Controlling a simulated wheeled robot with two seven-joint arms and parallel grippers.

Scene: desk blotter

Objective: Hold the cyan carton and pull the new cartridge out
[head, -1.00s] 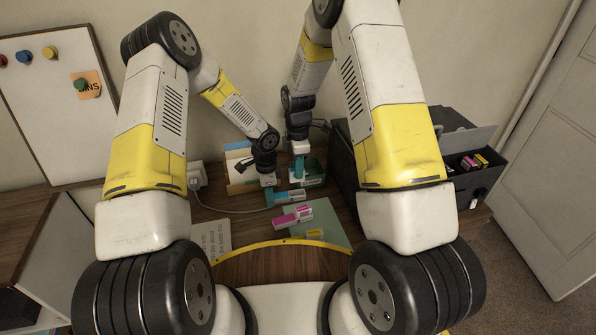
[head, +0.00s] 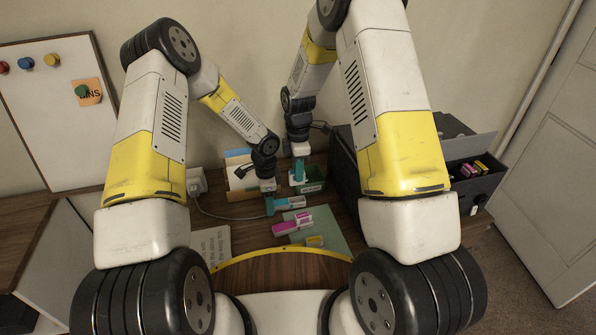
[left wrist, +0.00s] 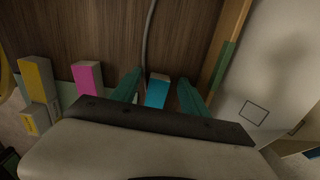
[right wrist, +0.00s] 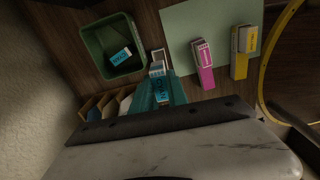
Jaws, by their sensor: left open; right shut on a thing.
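The cyan carton (head: 286,203) lies on the desk, cyan with a pale right end. My left gripper (head: 269,206) is at its left end. In the left wrist view the cyan carton (left wrist: 157,93) shows between the open fingers of the left gripper (left wrist: 160,88), with gaps at both sides. My right gripper (head: 299,172) is raised near the green bin, at its left side in the picture. In the right wrist view the right gripper (right wrist: 161,88) is shut on a cyan-labelled piece, which looks like the new cartridge (right wrist: 163,97); the fingers partly hide it.
The green bin (right wrist: 90,45) holds another cyan-labelled piece (right wrist: 122,57). A pale green mat (head: 330,232) carries a magenta carton (head: 292,225) and a yellow carton (head: 315,241). A black printer (head: 350,165) stands at the right. Upright folders (head: 236,172) and a white cable (head: 225,214) are at the left.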

